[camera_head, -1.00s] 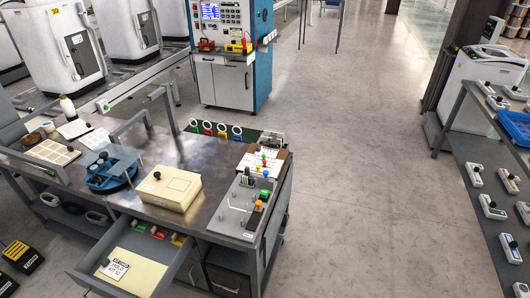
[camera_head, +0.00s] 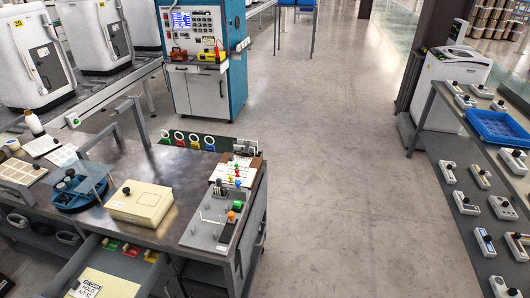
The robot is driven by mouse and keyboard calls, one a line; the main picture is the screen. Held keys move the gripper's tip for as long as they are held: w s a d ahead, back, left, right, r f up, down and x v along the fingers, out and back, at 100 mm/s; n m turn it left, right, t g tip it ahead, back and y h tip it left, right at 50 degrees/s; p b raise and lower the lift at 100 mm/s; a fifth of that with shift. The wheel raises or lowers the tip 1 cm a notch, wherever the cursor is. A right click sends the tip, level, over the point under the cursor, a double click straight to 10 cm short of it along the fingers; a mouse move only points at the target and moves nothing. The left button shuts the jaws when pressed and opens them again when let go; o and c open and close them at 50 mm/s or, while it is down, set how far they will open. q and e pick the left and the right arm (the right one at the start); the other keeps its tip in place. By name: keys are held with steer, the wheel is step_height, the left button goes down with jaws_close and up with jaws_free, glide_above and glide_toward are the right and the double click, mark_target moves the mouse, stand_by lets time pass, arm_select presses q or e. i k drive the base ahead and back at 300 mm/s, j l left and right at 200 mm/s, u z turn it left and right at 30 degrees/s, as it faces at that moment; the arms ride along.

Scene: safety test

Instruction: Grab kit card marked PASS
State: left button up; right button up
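One kit card (camera_head: 85,288) lies in the open drawer (camera_head: 62,277) of the bench at the lower left. Its print reads HOLD and a kit number that looks like 32; the frame's bottom edge cuts it off. No card marked PASS can be made out. A white card or sheet (camera_head: 42,146) lies at the bench's far left, its print too small to read. Neither of my grippers is in view.
The bench (camera_head: 172,172) carries a cream box (camera_head: 140,203), a blue round fixture (camera_head: 78,190) and a grey panel (camera_head: 212,222). A side table at right holds several meters and a blue tray (camera_head: 496,128). The floor (camera_head: 335,180) between is clear.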

mark_target(243, 161)
steer(key=i+l+z, duration=0.2)
steer(key=l+z, duration=0.15)
steer(key=i+l+z, duration=0.2)
steer(key=z, duration=0.15)
steer(key=i+l+z, duration=0.35)
steer(key=i+u, duration=0.15)
steer(key=i, duration=0.2)
steer(key=i+l+u, duration=0.15)
steer(key=i, duration=0.2)
steer(key=i+u, duration=0.25)
steer(key=u, duration=0.25)
steer(key=i+u, duration=0.25)
steer(key=u, duration=0.2)
steer(key=i+u, duration=0.25)
steer(key=u, duration=0.25)
steer(key=i+l+u, duration=0.2)
steer(key=u, duration=0.25)
steer(key=i+l+u, duration=0.15)
steer(key=u, duration=0.25)
steer(key=k+z, duration=0.1)
